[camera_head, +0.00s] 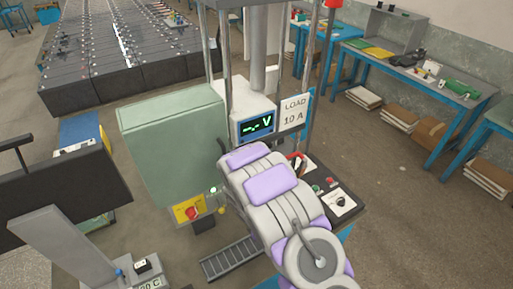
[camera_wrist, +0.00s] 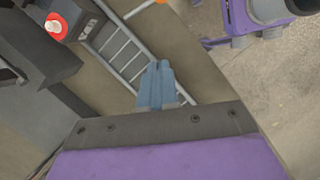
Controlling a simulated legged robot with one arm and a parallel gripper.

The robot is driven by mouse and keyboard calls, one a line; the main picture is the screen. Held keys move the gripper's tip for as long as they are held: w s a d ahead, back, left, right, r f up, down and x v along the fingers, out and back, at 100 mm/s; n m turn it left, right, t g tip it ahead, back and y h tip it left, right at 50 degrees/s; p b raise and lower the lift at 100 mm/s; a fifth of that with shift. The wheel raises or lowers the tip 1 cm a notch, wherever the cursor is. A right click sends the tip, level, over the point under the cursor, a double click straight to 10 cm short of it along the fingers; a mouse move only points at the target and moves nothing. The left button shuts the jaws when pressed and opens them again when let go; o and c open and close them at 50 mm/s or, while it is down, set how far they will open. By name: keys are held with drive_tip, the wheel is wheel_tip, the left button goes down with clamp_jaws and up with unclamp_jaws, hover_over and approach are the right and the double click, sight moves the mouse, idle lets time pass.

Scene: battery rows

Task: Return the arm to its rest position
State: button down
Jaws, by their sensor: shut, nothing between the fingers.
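My gripper (camera_wrist: 160,68) shows in the wrist view as two blue-grey fingers pressed together, with nothing between them. It points over the floor and a grey slatted, ladder-like rack. My arm (camera_head: 270,186), grey with purple pads, reaches up from the bottom right in the head view, in front of the test stand. The gripper itself cannot be made out in the head view. Part of my own purple and grey body shows at the top right of the wrist view.
A voltage display (camera_head: 256,127), a "LOAD 10 A" sign (camera_head: 294,112) and a black control panel (camera_head: 338,201) are close by. The slatted rack (camera_head: 232,259) lies below. Open floor is at right.

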drive_tip(key=s+d+r+m+g+b, duration=0.15)
drive_tip(key=s+d+r+m, duration=0.35)
drive_tip(key=r, duration=0.5)
drive_tip(key=s+d+r+m+t+b, duration=0.1)
drive_tip(key=s+d+r+m+b, duration=0.3)
drive_tip(key=r, duration=0.6)
drive_tip(key=s+a+r+m+y+b, duration=0.1)
drive_tip(key=s+r+m+b, duration=0.1)
drive_tip(key=s, duration=0.9)
drive_tip(key=s+a+r+m+y+b, duration=0.1)
drive_tip(key=s+r+m, duration=0.4)
drive_tip(key=s, duration=0.5)
drive_tip(key=shift+s+m+g+y+b, duration=0.4)
drive_tip(key=shift+g+y, duration=0.05)
drive_tip(key=shift+y, duration=0.25)
drive_tip(key=shift+w, duration=0.1)
